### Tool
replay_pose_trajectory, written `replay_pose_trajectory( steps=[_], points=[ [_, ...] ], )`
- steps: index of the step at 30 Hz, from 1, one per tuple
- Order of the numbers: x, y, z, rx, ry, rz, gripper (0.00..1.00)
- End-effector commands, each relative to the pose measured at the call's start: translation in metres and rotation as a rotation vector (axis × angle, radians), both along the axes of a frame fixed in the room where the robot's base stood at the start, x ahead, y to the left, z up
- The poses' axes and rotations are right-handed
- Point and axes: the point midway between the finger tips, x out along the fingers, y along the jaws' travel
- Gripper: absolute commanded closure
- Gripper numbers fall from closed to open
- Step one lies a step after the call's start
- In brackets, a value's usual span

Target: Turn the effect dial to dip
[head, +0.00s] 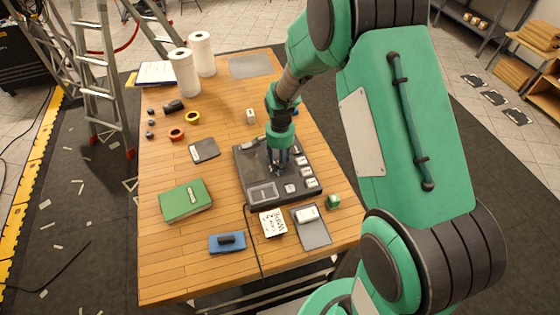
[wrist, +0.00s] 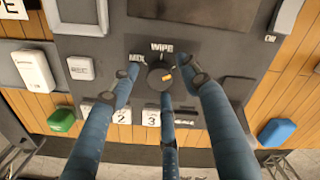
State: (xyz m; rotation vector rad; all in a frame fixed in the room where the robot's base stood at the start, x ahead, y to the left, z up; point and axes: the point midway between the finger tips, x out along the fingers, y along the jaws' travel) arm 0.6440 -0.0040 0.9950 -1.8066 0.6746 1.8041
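The dark control panel (head: 247,170) lies on the wooden table, with my gripper (head: 278,168) pointing down over its middle. In the wrist view the round black effect dial (wrist: 153,82) has a small orange mark right of its centre. WIPE is printed above the dial and MIX at its upper left. A label on the right is hidden behind a finger; I cannot read DIP. My gripper (wrist: 162,74) has its blue fingers spread around the dial, one on each side and one below. A gap shows at the left finger; contact at the right is unclear.
White numbered buttons (wrist: 151,117) sit close below the dial, partly behind the fingers. A handwritten card (head: 272,223), a grey pad (head: 315,236) and a green block (head: 333,202) lie by the panel's near edge. A green book (head: 186,200) lies left.

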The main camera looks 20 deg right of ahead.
Motion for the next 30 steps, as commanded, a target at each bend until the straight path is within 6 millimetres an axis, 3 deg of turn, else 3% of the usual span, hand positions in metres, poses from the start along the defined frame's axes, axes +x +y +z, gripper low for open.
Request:
replay_pose_trajectory(
  steps=[11, 30],
  points=[
    [0.0, 0.0, 0.015, 0.0, -0.001, 0.0, 0.54],
    [0.0, 0.0, 0.107, 0.0, -0.001, 0.0, 0.54]
  ],
)
